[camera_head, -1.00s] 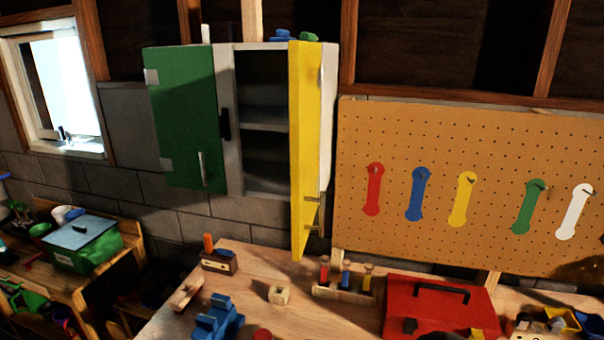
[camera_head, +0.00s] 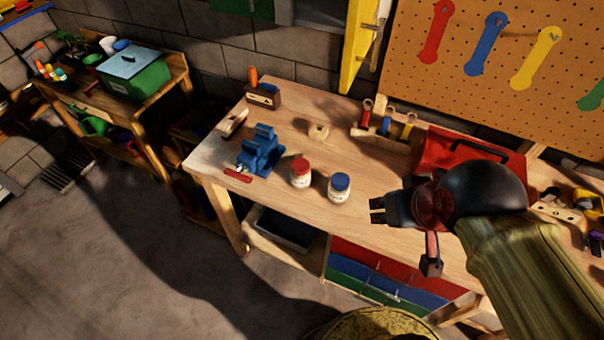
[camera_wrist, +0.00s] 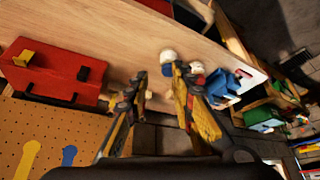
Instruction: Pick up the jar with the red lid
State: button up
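The jar with the red lid (camera_head: 300,174) stands upright on the wooden workbench in the head view. A similar jar with a blue lid (camera_head: 339,188) stands close to its right. My gripper (camera_head: 404,236) is right of both jars and apart from them. Its two fingers are spread with nothing between them. In the wrist view, my gripper (camera_wrist: 159,78) is also open. Beyond its right finger, the red-lidded jar (camera_wrist: 197,67) and the blue-lidded jar (camera_wrist: 168,57) show partly, with the finger hiding some of each.
A blue vise (camera_head: 259,150) stands left of the jars. A small wooden block (camera_head: 319,132) and a tool rack (camera_head: 385,137) are behind them. A red toolbox (camera_head: 460,153) lies behind my gripper. Bare benchtop (camera_head: 285,110) lies behind the vise.

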aim_at(300, 171)
jog(key=k+j+u, duration=0.1)
jog(key=u, duration=0.3)
jog(key=j+u, duration=0.2)
jog(key=u, duration=0.25)
jog(key=k+j+u, duration=0.1)
jog(key=u, duration=0.3)
jog(key=j, duration=0.1)
